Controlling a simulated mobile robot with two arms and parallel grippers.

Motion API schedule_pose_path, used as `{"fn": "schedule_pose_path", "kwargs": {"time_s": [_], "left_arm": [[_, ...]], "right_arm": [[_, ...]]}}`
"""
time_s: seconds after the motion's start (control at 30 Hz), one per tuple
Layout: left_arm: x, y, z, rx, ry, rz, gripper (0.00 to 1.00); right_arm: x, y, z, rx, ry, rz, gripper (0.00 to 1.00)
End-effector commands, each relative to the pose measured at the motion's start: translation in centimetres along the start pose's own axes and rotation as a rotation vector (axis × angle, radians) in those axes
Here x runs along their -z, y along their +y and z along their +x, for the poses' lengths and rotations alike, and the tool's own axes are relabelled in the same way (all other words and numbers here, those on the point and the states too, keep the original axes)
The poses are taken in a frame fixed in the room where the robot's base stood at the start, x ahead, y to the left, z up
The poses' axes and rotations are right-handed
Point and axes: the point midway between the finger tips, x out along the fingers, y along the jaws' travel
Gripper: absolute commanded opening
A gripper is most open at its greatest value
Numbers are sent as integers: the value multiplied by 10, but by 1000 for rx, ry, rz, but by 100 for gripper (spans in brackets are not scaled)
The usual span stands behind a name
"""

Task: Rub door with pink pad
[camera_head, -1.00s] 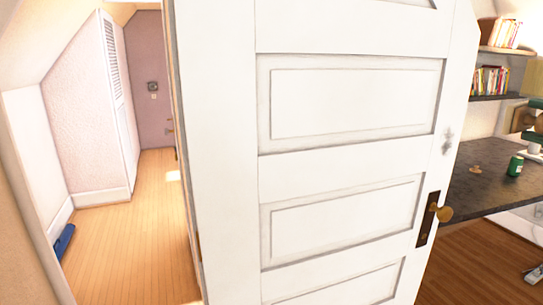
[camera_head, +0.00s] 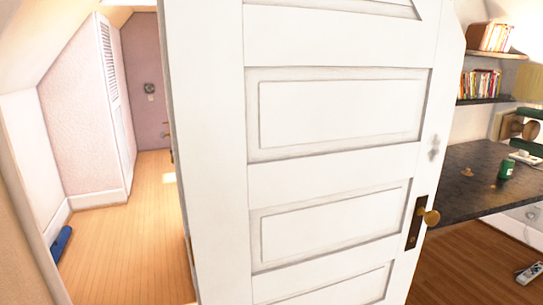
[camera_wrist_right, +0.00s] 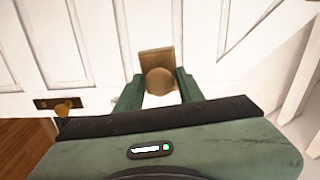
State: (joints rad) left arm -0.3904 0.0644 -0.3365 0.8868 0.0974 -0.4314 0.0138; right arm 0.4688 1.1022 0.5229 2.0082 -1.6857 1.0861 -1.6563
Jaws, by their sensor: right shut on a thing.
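The white panelled door (camera_head: 330,180) fills the middle of the head view, with a brass knob (camera_head: 430,216) and a grey smudge (camera_head: 433,148) near its right edge. My right gripper (camera_head: 531,129) is at the right edge of the head view, shut on the round grip of a pad (camera_head: 498,124) that looks tan-brown rather than pink. The pad is right of the door edge and appears apart from the door. The right wrist view shows the pad (camera_wrist_right: 157,59) between my green fingers (camera_wrist_right: 158,88), against the door (camera_wrist_right: 110,45). My left gripper is not in view.
A dark desk (camera_head: 475,200) with a green can (camera_head: 506,167) stands behind the door on the right, under shelves of books (camera_head: 480,84). A white device (camera_head: 529,273) lies on the floor. A hallway (camera_head: 125,235) with a blue object (camera_head: 61,243) is open at left.

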Motion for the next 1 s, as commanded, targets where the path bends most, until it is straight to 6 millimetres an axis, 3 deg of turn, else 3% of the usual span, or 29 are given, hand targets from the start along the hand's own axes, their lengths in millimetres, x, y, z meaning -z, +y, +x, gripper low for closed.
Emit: {"fn": "schedule_pose_path", "kwargs": {"time_s": [0.27, 0.5, 0.73, 0.83, 1.0], "left_arm": [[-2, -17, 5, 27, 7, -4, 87], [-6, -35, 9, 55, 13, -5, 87], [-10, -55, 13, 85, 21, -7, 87], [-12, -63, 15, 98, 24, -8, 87], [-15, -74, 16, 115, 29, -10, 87]], "right_arm": [[-39, 126, 60, -4, -51, 15, 5], [-109, 248, 80, -1, -73, 15, 5], [-201, 342, 56, -3, -30, 15, 5], [-236, 364, 35, -8, 25, 16, 5], [-274, 380, -1, -21, 145, 10, 5]]}}
